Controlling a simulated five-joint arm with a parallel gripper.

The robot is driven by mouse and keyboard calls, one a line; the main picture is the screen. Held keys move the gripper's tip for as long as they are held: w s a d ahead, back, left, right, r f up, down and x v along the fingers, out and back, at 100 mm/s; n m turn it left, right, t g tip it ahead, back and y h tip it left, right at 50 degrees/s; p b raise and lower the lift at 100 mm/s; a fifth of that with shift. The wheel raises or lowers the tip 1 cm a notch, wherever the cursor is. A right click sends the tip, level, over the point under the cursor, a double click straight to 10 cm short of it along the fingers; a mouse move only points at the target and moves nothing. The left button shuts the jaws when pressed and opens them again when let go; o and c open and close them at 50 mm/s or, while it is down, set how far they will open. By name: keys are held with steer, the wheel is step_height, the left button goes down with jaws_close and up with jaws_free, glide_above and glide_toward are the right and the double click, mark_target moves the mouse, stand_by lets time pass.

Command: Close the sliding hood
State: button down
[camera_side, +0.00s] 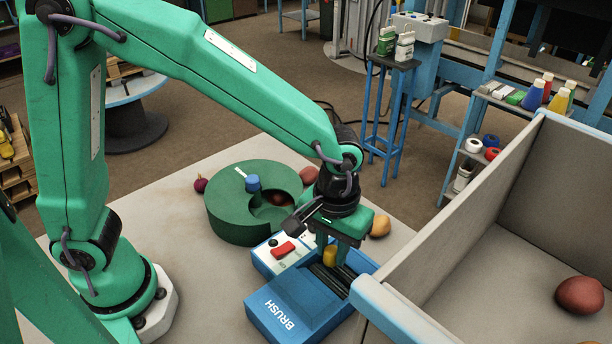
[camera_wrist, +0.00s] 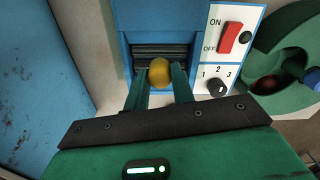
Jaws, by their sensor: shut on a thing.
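The blue brush unit (camera_side: 290,312), labelled BRUSH, stands on the table at the front centre. A blue cover part of it also shows at the top of the wrist view (camera_wrist: 155,18). Dark ribbed bars (camera_side: 334,286) are exposed in an opening in the unit; they show as a dark band in the wrist view (camera_wrist: 150,52).
A white panel with a red switch (camera_side: 284,248) and a dial (camera_wrist: 216,87) lies beside the opening. A round green drum (camera_side: 236,226) with a blue knob stands behind. A grey-walled bin (camera_side: 470,235) rises close on the right. Loose vegetables lie around the drum.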

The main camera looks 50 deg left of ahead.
steer(key=w, duration=0.6)
steer(key=shift+w+r, duration=0.1)
steer(key=shift+w, duration=0.25)
steer(key=c, duration=1.2)
jaws_free()
steer(key=shift+o, duration=0.2)
steer(key=shift+s, duration=0.1)
step_height(320, 180, up, 8)
steer(key=shift+a, duration=0.1)
